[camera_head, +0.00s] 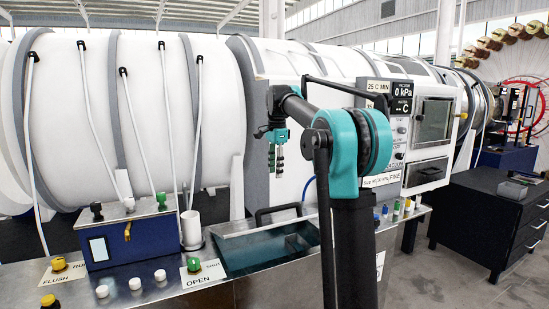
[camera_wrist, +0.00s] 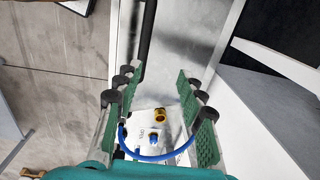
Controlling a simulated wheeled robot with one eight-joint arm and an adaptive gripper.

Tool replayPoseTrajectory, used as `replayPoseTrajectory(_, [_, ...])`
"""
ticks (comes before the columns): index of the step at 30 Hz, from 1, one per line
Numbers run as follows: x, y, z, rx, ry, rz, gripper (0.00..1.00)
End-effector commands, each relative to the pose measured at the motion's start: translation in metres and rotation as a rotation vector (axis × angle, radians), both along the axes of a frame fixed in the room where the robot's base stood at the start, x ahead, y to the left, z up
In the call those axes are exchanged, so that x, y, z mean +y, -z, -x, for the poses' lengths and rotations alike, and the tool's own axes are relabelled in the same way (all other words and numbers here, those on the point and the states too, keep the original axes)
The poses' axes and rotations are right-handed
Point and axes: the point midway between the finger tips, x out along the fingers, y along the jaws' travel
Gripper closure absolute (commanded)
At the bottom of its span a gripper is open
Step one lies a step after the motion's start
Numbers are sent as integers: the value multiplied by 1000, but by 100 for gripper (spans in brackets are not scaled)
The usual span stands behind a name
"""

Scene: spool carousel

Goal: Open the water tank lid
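The water tank (camera_head: 262,250) is set into the steel bench, with teal water or a teal see-through cover inside a metal rim. A black bar handle (camera_head: 278,210) stands at its back edge. I cannot clearly make out the lid's outline or how far it is open. My gripper (camera_head: 279,152) hangs fingers-down above and behind the tank, in front of the big white cylinder, apart from the handle. In the wrist view my gripper (camera_wrist: 160,98) has its green-padded fingers wide apart with nothing between them. A black bar (camera_wrist: 147,32) shows beyond the fingers there.
A blue box (camera_head: 130,240) with knobs and white hoses stands left of the tank. White caps and green and yellow knobs line the bench front. A gauge panel (camera_head: 400,105) is behind my arm. A brass fitting (camera_wrist: 160,115) and blue hose (camera_wrist: 152,157) lie below the fingers.

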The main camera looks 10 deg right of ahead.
Motion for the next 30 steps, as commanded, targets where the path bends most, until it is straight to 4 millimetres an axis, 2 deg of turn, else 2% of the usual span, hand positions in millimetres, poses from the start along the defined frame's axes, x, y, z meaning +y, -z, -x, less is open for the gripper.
replayPoseTrajectory(18, [3,-38,-8,0,0,0,61])
replayPoseTrajectory(30, [3,-42,-8,0,0,0,61])
